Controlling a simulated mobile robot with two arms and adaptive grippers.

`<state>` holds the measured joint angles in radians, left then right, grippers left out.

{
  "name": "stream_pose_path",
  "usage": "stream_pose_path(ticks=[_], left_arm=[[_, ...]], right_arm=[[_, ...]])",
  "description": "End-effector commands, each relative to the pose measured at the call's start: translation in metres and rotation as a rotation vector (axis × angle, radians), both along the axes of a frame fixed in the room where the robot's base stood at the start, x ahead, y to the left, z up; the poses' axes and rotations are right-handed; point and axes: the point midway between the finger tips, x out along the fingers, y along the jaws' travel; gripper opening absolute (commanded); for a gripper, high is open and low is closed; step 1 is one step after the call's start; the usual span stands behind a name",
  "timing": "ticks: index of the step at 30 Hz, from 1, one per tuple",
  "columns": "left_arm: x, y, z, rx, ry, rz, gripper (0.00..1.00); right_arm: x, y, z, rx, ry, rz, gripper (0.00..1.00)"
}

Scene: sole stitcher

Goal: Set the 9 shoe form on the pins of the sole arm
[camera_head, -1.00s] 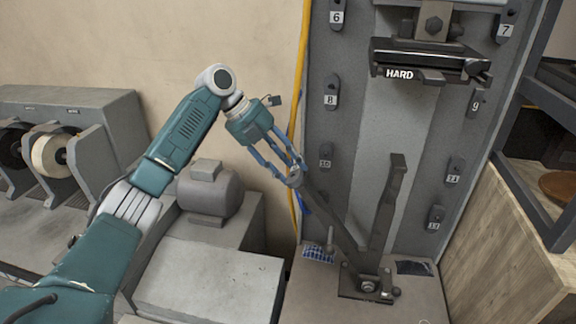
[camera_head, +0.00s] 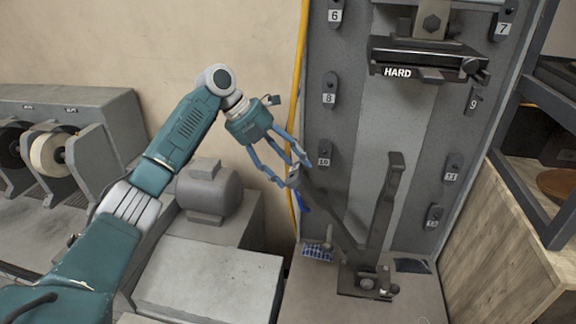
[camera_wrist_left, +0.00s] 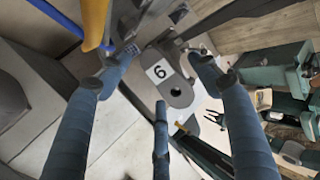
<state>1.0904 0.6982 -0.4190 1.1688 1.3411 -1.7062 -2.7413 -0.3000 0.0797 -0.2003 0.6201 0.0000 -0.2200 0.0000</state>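My left gripper (camera_head: 294,173) is at the upper end of the tilted dark sole arm (camera_head: 328,215). Its blue fingers are spread. A small grey shoe form (camera_wrist_left: 179,92) with a hole shows between and beyond the fingers (camera_wrist_left: 155,85) in the left wrist view. Its label reads as 6 in that orientation, which is a 9 turned over. The form appears to lie at the arm's end, with a gap to the left finger. The pins are hidden, so I cannot tell how it is seated. My right gripper is not in view.
A grey panel (camera_head: 395,120) holds dark numbered forms; the 9 place (camera_head: 474,101) is at its right. A second dark upright arm (camera_head: 388,205) stands beside the sole arm. A yellow pipe (camera_head: 298,75) runs behind the gripper. A motor (camera_head: 208,192) stands to its left.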

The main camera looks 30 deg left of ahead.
Motion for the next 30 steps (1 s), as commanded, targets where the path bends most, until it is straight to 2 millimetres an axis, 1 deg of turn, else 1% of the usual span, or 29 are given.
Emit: stream_pose_path(ticks=[4, 8, 11, 21, 25, 30], left_arm=[[-0.001, 0.000, -0.002, 0.003, 0.005, 0.000, 0.62], [-0.002, 0.004, 0.003, 0.002, 0.002, 0.001, 0.62], [-0.005, 0.011, 0.015, 0.002, -0.001, 0.002, 0.62], [-0.026, 0.046, 0.074, 0.000, -0.002, 0.002, 0.62], [-0.031, 0.055, 0.088, 0.000, 0.000, 0.001, 0.62], [-0.035, 0.061, 0.096, 0.001, 0.002, 0.000, 0.62]], right_arm=[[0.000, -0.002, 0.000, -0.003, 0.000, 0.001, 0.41], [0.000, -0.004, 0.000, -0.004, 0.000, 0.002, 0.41], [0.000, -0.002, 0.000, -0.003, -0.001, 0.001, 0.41], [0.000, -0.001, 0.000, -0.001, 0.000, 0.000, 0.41], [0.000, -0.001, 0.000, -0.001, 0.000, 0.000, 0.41], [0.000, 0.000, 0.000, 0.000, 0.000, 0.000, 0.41]])
